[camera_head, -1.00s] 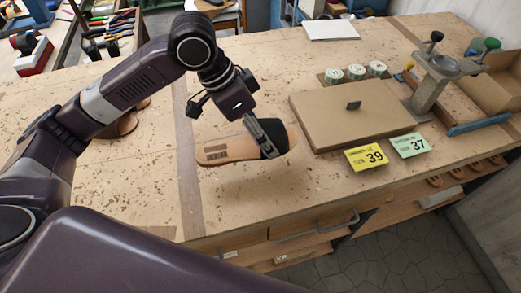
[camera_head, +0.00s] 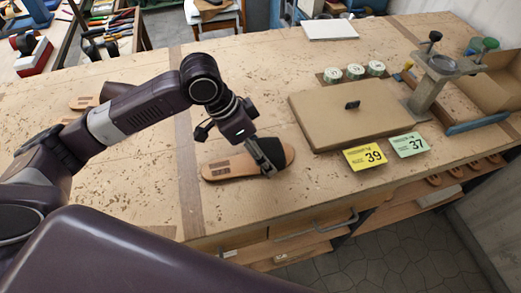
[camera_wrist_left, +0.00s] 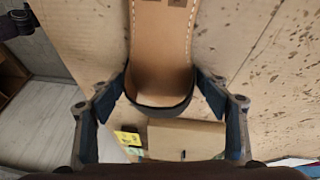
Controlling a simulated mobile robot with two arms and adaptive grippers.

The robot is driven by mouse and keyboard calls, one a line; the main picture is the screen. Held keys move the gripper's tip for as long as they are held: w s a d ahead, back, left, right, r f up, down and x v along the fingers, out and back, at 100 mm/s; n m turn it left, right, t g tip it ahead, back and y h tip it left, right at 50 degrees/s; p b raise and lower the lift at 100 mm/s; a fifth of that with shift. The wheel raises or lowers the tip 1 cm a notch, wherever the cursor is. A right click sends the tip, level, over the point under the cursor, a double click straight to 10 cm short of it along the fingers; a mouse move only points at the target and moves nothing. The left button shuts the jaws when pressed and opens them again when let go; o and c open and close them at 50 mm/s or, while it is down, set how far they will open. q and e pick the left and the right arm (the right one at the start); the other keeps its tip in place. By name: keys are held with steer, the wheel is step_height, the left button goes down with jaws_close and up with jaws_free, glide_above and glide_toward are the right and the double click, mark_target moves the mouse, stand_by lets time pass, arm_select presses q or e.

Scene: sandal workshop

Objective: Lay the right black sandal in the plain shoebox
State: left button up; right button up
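A tan sandal (camera_head: 226,170) with a wide black strap (camera_head: 272,153) is on or just above the bench, left of the box; I cannot tell if it touches. My left gripper (camera_head: 266,168) is at its strap end. In the left wrist view, the fingers (camera_wrist_left: 160,95) press against both sides of the tan sole (camera_wrist_left: 160,50), with the dark strap edge between them. A plain brown box (camera_head: 345,100), with a flat top and a small black tab on it, lies to the right; its inside is not visible. My right gripper is not in view.
A yellow 39 card (camera_head: 364,157) and a green 37 card (camera_head: 408,145) lie before the box. Several small round tins (camera_head: 355,72) stand behind it, and a press (camera_head: 432,80) is to its right. More tan soles (camera_head: 85,102) lie at left, partly behind my arm.

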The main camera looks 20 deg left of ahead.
mark_target(242, 160)
arm_select(q)
steer(key=shift+o, duration=1.3)
steer(key=shift+r, duration=0.15)
steer(key=v, duration=1.2)
steer(key=shift+b, duration=0.35)
steer(key=shift+s+d, duration=0.1)
